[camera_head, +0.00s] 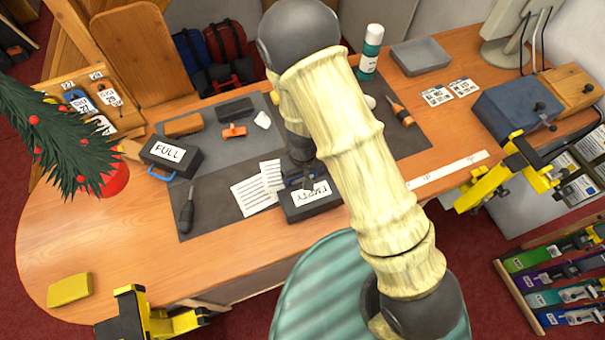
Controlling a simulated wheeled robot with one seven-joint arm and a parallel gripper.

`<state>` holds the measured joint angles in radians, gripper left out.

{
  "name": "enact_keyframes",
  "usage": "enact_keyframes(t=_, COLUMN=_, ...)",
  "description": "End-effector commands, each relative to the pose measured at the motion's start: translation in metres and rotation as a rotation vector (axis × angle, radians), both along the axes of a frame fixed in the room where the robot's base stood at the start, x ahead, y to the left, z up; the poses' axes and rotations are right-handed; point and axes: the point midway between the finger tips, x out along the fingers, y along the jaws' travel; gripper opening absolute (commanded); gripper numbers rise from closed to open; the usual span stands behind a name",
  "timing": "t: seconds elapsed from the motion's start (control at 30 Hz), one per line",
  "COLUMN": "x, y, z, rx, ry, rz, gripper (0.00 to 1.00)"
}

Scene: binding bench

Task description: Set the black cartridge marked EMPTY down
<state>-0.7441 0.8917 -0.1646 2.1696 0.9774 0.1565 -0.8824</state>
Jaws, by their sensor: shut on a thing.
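The black cartridge with the white EMPTY label (303,212) is near the front edge of the dark mat (215,172), in the middle of the bench. My gripper (307,184) comes down from above at its back side and is shut on it. The fingertips are small and partly hidden, so the exact hold is hard to see. I cannot tell whether the cartridge's underside touches the mat or is just above it. A second black cartridge, labelled FULL (172,155), with a blue handle, rests at the mat's left edge.
White printed sheets (252,195) lie just left of the EMPTY cartridge. A screwdriver (187,212), an orange-handled tool (400,110) and a green-labelled bottle (370,50) are around the mat. A yellow block (69,290) lies front left. My arm hides the mat's middle right.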

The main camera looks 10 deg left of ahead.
Motion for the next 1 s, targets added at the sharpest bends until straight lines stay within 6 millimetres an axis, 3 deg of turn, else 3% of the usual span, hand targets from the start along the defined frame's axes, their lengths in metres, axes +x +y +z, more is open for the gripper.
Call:
enact_keyframes(t=0.17, x=0.000, y=0.001, z=0.000, rx=-0.001, ry=-0.003, rz=0.000, gripper=0.16)
enact_keyframes(t=0.2, x=0.000, y=0.000, z=-0.001, rx=-0.001, ry=-0.003, rz=0.000, gripper=0.84)
enact_keyframes(t=0.3, x=0.000, y=0.000, z=0.000, rx=-0.001, ry=-0.003, rz=0.000, gripper=1.00)
enact_keyframes(t=0.67, x=0.000, y=0.001, z=0.007, rx=0.000, ry=-0.004, rz=0.001, gripper=1.00)
enact_keyframes(t=1.0, x=0.000, y=0.002, z=0.059, rx=0.002, ry=-0.006, rz=0.004, gripper=1.00)
